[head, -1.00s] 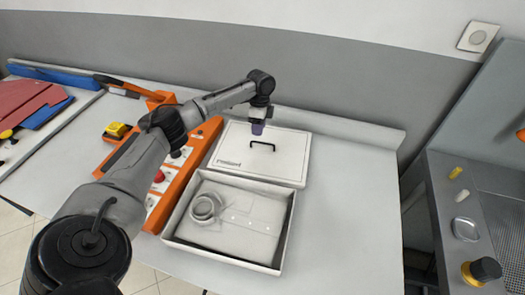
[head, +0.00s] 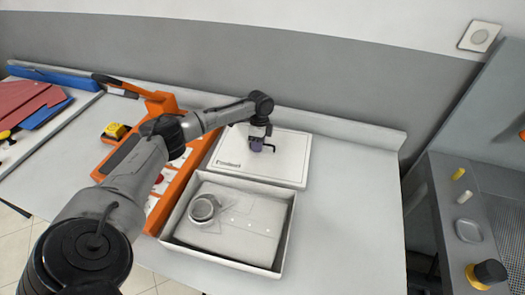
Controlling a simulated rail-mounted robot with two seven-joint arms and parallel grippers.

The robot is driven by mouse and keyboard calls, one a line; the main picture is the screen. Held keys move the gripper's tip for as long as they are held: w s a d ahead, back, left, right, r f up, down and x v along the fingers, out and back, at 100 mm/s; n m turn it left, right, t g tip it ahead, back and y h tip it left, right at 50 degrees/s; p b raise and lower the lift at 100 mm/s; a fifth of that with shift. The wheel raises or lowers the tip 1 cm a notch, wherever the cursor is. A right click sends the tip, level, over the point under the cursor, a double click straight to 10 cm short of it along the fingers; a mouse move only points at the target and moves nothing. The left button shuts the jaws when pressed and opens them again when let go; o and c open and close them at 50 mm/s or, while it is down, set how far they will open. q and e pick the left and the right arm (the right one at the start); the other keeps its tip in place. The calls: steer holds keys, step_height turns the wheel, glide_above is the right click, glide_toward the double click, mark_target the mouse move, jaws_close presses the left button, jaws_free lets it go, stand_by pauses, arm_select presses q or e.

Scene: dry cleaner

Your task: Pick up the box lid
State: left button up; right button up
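The white box lid (head: 288,165) lies flat on the table behind the open box, with dark lettering near its left edge. Its black handle (head: 270,149) stands up near the middle. My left gripper (head: 257,147) points down at the handle, at its left part, and covers some of it. The fingers are small and dark here, so I cannot tell whether they are open or shut on the handle. The white box (head: 283,245) stands in front of the lid and holds a folded white shirt (head: 245,222). My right gripper is not in view.
An orange machine (head: 168,185) with buttons stands left of the box and lid, under my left arm. A low ledge (head: 350,128) runs along the wall behind. The table (head: 350,220) is clear to the right. A grey counter (head: 447,215) with small items stands further right.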

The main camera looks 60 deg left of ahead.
arm_select(q)
steer(key=shift+c, duration=0.2)
jaws_close()
